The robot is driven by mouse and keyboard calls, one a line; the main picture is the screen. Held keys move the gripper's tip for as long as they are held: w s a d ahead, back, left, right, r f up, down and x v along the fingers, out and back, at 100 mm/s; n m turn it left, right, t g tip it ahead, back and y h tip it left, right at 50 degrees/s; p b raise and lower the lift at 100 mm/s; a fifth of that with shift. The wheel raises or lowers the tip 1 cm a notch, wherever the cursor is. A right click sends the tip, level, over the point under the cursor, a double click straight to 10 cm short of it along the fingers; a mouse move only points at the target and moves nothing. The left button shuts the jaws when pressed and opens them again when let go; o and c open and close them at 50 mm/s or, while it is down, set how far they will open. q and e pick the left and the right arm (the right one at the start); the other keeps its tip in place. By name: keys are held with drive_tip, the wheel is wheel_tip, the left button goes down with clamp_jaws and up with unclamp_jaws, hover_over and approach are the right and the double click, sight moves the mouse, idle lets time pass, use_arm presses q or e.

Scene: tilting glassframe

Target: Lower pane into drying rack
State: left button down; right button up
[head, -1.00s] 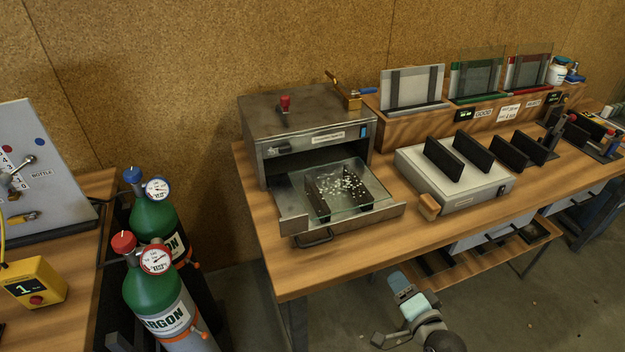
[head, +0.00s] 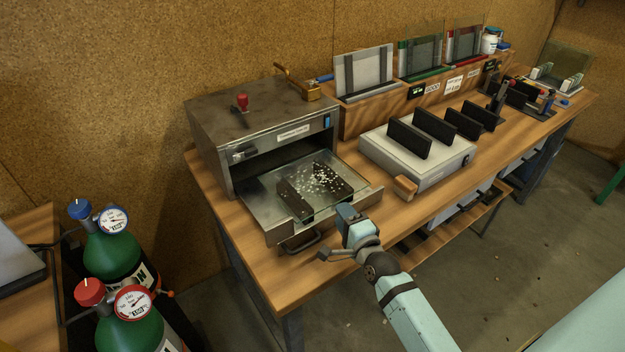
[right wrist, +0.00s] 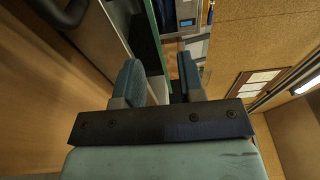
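A clear glass pane (head: 322,181) with white specks lies flat on two dark supports in the pulled-out drawer of a metal oven. My right gripper (head: 346,211) is at the drawer's front right corner. In the right wrist view its two fingers (right wrist: 160,78) stand apart, with a thin green glass edge (right wrist: 154,35) showing between them; I cannot tell whether they touch it. At the far right end of the bench a pale stand (head: 557,84) has an upright clear sheet; I cannot tell whether it is the drying rack. My left gripper is out of view.
The oven (head: 262,120) stands at the bench's left end, with a drawer handle (head: 300,243) in front. A white box with dark upright plates (head: 415,165) is to its right. A wooden slotted stand (head: 375,118) is behind. Green gas bottles (head: 112,255) are at lower left.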

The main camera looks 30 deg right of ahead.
sight(333, 204)
drive_tip(key=w+p, duration=0.1)
drive_tip(key=w, duration=0.6)
drive_tip(key=shift+w, duration=0.4)
drive_tip(key=shift+c, duration=0.2)
clamp_jaws()
idle(0.6)
